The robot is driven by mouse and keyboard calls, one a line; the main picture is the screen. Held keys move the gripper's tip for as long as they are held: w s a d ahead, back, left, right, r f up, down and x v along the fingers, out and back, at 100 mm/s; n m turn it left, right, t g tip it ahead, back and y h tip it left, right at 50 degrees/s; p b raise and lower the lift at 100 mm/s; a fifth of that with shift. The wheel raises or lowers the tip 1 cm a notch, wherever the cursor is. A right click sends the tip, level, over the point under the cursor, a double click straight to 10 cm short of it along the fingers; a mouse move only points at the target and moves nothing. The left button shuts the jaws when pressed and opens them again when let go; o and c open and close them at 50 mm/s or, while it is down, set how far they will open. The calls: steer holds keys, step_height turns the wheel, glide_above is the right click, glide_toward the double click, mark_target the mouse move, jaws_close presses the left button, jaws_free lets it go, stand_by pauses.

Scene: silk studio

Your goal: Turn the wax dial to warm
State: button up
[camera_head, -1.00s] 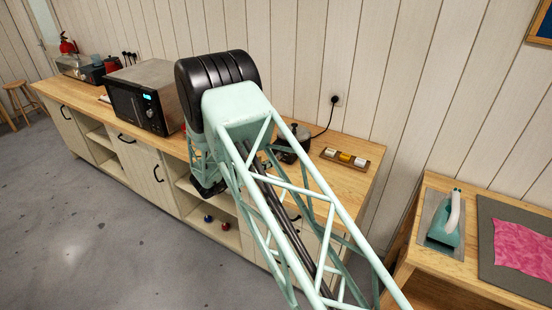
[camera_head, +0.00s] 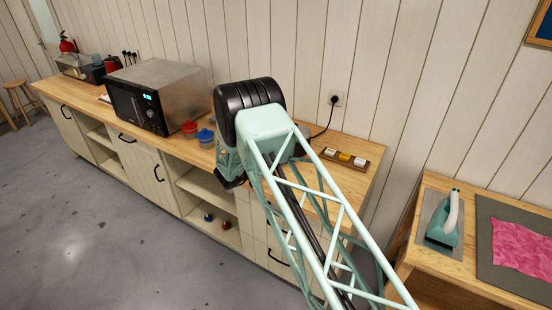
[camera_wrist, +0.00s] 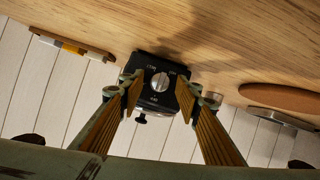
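The dial (camera_wrist: 160,82) is a round silver knob with a slot-like mark, on a black control box (camera_wrist: 145,62) in the wrist view. Small white lettering surrounds it; one label at the right looks like OFF, the others are too small to read surely. The mark stands roughly upright in the picture. My gripper (camera_wrist: 159,88) is open, with one ribbed finger on each side of the box and a gap to the knob. In the head view my arm hides the pot, the dial and the fingertips.
A tray of small blocks (camera_head: 345,157) lies on the counter (camera_head: 357,183) near its right end. A microwave (camera_head: 150,95), a red jar (camera_head: 190,128) and a blue jar (camera_head: 206,137) stand to the left. A wooden disc (camera_wrist: 283,97) is at the wrist view's right.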

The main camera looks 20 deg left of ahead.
steer(key=shift+w, duration=0.1)
steer(key=c, duration=0.9)
steer(key=shift+o, duration=0.2)
steer(key=shift+d+f+m+y+b, duration=0.1)
steer(key=shift+f+m+y+b, duration=0.3)
steer(key=shift+b, duration=0.95)
steer(key=m+y+b, duration=0.1)
steer(key=b, duration=0.2)
steer(key=shift+d+r+m+b, duration=0.1)
steer(key=shift+r+m+b, duration=0.05)
steer(key=shift+m+b, duration=0.25)
steer(key=shift+m+y+b, duration=0.3)
steer(key=shift+m+b, duration=0.1)
steer(key=shift+b, duration=0.6)
steer(key=m+b, duration=0.1)
steer(key=b, duration=0.3)
steer(key=shift+d+t+y, duration=0.1)
steer(key=shift+t+y, duration=0.3)
steer(key=m+y+b, duration=0.1)
steer(key=m+b, duration=0.1)
steer(key=b, duration=0.4)
steer(key=m+t+y+b, duration=0.1)
steer(key=m+b, duration=0.1)
steer(key=b, duration=0.4)
steer(key=shift+d, duration=0.15)
steer(key=shift+m+t+b, duration=0.4)
steer(key=shift+m+b, duration=0.3)
steer(key=shift+b, duration=0.6)
